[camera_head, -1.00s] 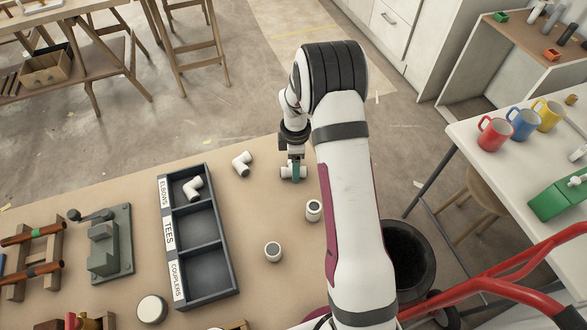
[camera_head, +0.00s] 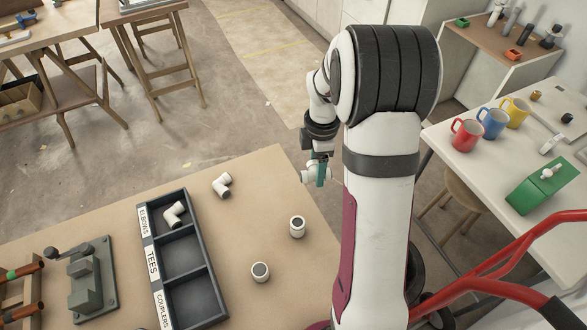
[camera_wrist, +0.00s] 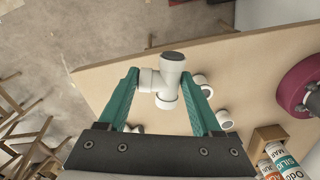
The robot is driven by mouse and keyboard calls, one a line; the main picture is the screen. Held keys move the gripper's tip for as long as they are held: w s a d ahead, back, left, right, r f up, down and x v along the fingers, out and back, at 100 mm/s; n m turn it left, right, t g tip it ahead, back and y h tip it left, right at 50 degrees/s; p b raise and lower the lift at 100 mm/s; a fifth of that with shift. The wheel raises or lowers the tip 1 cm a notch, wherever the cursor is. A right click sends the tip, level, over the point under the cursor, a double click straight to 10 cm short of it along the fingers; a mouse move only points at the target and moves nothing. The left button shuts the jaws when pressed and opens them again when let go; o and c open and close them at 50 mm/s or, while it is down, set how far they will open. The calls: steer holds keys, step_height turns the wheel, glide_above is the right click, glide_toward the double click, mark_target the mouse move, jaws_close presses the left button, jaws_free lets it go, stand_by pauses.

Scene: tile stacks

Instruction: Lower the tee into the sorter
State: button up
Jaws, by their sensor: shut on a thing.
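My gripper (camera_head: 319,172) is shut on the white tee (camera_head: 309,174) and holds it above the table's far right part. The dark grey sorter (camera_head: 187,193) lies to the left on the table, with compartments labelled ELBOWS, TEES and COUPLERS. A white elbow (camera_head: 174,214) is in the ELBOWS compartment. The TEES compartment (camera_head: 181,257) and the COUPLERS compartment (camera_head: 196,299) are empty.
A loose elbow (camera_head: 222,184) lies right of the sorter. Two white couplers (camera_head: 297,227) (camera_head: 260,271) stand nearer, right of the sorter. A grey metal fixture (camera_head: 92,280) is to its left. Bare tabletop (camera_head: 265,200) lies between the sorter and my gripper.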

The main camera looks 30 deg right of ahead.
steer(key=shift+s+d+r, duration=0.25)
steer(key=shift+r, duration=0.05)
steer(key=a+r, duration=0.3)
steer(key=a, duration=1.4)
steer(key=a+f, duration=0.2)
steer(key=a, duration=0.7)
steer(key=a+f, duration=0.2)
steer(key=a, duration=0.7)
steer(key=shift+s+a+f, duration=0.15)
steer(key=shift+s+f, duration=0.1)
steer(key=shift+s, duration=0.2)
steer(key=shift+f, duration=1.9)
